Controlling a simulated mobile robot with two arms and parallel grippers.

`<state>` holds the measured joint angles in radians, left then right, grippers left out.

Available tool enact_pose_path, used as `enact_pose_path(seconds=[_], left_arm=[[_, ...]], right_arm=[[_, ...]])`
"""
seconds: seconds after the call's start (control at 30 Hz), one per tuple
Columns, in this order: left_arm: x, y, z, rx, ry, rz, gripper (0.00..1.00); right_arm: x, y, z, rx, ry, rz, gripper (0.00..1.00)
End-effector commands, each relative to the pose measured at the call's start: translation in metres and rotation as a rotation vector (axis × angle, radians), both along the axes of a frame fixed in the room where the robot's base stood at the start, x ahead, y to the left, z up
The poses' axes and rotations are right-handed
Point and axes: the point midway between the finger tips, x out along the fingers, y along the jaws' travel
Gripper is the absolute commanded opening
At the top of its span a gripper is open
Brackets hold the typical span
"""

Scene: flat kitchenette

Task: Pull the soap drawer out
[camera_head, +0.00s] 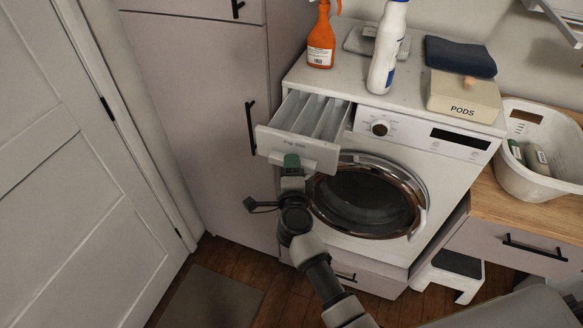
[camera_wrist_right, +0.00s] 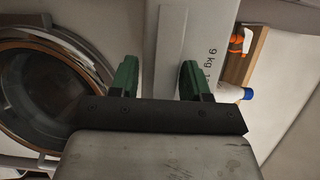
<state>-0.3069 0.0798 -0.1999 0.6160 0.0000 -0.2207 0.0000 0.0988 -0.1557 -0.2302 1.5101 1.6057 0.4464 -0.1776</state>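The soap drawer (camera_head: 298,148) of the white washing machine (camera_head: 440,172) is pulled out at the machine's upper left; its open compartments show from above. My right gripper (camera_head: 291,162) is at the lower edge of the drawer front. In the right wrist view its green fingers (camera_wrist_right: 158,82) stand apart, with the drawer front's pale lip (camera_wrist_right: 168,50) between them. A gap shows beside the left finger; I cannot tell whether the other finger touches the drawer. My left gripper is not in view.
The round door (camera_head: 367,200) is shut below the drawer. An orange spray bottle (camera_head: 321,40), a white bottle (camera_head: 386,50), a PODS box (camera_head: 462,97) and a dark folded cloth (camera_head: 459,56) sit on top. A white basket (camera_head: 540,150) is at right. A tall cabinet (camera_head: 205,110) stands close at left.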

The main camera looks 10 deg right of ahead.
Motion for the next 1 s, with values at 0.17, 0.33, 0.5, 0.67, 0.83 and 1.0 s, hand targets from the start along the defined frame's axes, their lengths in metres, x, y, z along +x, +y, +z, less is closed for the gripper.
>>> enact_pose_path(seconds=[0.17, 0.33, 0.5, 0.67, 0.83, 1.0], left_arm=[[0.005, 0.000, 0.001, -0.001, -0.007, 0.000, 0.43], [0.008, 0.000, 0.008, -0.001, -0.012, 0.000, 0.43], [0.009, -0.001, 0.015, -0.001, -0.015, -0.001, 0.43], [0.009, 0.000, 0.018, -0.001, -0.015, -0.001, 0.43], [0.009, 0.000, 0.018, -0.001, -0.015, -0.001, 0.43], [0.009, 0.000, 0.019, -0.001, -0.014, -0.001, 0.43]], right_arm=[[-0.001, 0.001, 0.002, -0.001, -0.003, 0.001, 0.47], [-0.018, 0.004, 0.002, -0.001, 0.000, 0.002, 0.47], [-0.053, 0.011, 0.002, 0.000, 0.002, 0.002, 0.47], [-0.082, 0.017, 0.002, 0.000, 0.001, 0.001, 0.47], [-0.100, 0.020, 0.001, 0.000, 0.000, 0.001, 0.47], [-0.106, 0.022, 0.001, 0.000, 0.000, 0.001, 0.47]])
